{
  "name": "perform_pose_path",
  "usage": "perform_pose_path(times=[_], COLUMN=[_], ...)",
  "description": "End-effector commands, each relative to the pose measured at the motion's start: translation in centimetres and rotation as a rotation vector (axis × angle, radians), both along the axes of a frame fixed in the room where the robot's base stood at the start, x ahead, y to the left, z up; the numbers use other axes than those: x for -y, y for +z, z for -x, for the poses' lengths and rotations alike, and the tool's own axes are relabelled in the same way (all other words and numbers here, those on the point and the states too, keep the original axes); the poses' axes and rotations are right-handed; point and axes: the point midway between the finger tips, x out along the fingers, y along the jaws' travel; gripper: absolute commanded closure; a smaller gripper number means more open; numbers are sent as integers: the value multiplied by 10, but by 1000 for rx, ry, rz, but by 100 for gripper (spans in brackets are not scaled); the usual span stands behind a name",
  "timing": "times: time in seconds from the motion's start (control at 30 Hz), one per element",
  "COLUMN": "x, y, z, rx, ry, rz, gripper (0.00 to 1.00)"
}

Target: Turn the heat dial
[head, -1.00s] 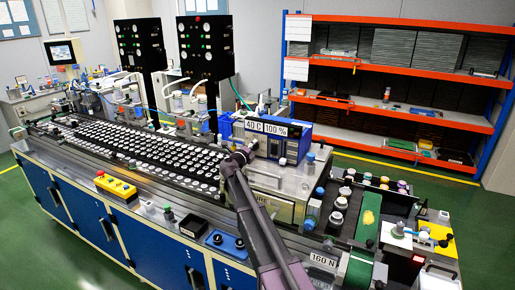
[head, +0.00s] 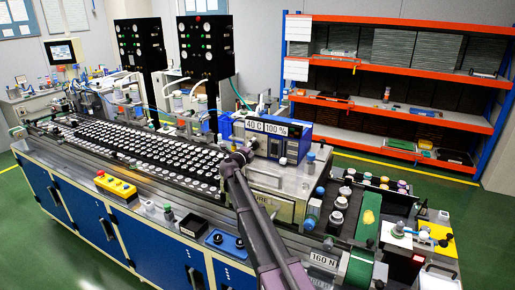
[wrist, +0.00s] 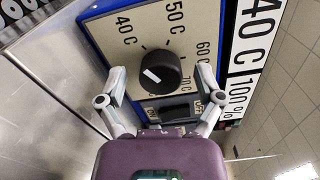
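The heat dial (wrist: 159,72) is a round black knob with a white mark, on a pale panel printed 40 C, 50 C, 60 C and 70 C. The white mark sits on the knob's left half in the wrist view. My gripper (wrist: 162,79) is open, with one finger on each side of the dial and visible gaps between fingers and knob. In the head view my gripper (head: 240,154) is in front of the blue heater unit (head: 312,142), and the dial is hidden or too small to make out.
A sign (head: 265,127) on the unit reads 40 C and 100 %; it also shows in the wrist view (wrist: 243,60). A black rocker switch (wrist: 175,112) marked OFF sits just below the dial, between my fingers. A tray of several white-topped parts (head: 130,150) lies left of my arm.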

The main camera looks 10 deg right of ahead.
Motion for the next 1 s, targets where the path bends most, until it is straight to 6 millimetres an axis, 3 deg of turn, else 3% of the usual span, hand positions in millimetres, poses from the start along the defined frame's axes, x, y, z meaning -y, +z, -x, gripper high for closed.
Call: perform_pose_path(times=[0.47, 1.0], x=[-3, -34], y=[1, 1], z=[4, 51], rx=[1, -1], ry=[0, 0], rz=[2, 1], gripper=[13, 13])
